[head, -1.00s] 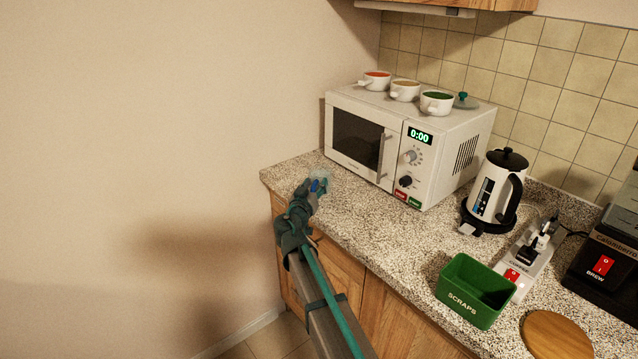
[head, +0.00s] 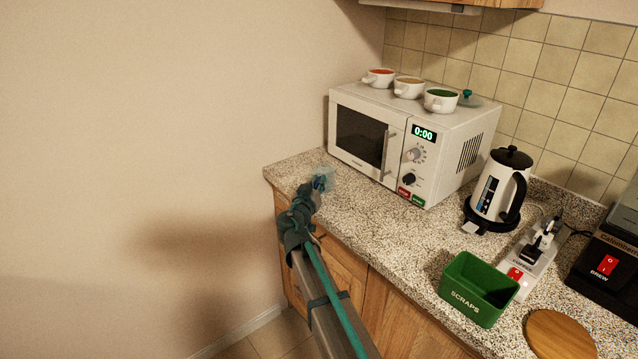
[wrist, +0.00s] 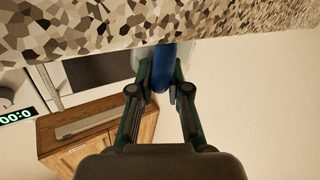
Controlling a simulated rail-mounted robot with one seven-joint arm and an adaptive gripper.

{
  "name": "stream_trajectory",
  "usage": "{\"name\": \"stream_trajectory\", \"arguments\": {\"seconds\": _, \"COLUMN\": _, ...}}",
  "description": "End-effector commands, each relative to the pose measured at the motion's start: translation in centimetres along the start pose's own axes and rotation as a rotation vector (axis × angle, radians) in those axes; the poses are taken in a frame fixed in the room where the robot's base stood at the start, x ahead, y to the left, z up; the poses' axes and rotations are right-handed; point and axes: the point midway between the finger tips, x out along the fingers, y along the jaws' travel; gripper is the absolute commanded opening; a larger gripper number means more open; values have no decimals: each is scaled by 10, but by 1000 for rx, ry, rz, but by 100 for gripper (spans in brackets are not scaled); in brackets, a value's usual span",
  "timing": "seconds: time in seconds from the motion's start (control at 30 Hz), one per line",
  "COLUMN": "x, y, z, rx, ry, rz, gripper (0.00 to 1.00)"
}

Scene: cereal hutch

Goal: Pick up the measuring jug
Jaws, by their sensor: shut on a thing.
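The measuring jug (head: 327,172) is clear with a blue handle. It stands on or just above the speckled worktop, in front of the microwave's left side; I cannot tell if it touches the top. My gripper (head: 316,187) reaches it from the front edge. In the wrist view the fingers of my gripper (wrist: 162,75) are shut on the blue handle of the jug (wrist: 161,72). Most of the clear body is hidden behind the fingers and handle there.
A white microwave (head: 358,140) stands behind, with several lidded or open cups (head: 441,100) on top. A kettle (head: 496,190), a green scraps bin (head: 468,295) and a round wooden board (head: 556,335) are to the right. The worktop (head: 375,215) before the microwave is clear.

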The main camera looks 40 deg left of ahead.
Motion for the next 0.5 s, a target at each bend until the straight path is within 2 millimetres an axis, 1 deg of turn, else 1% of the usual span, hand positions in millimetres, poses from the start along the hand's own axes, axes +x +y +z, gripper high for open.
{"name": "stream_trajectory", "arguments": {"seconds": 0.27, "x": 0, "y": 1, "z": -7, "rx": 1, "ry": 1, "rz": 0, "gripper": 0}}
{"name": "stream_trajectory", "arguments": {"seconds": 0.5, "x": 0, "y": 4, "z": -20, "rx": 1, "ry": 2, "rz": 1, "gripper": 0}}
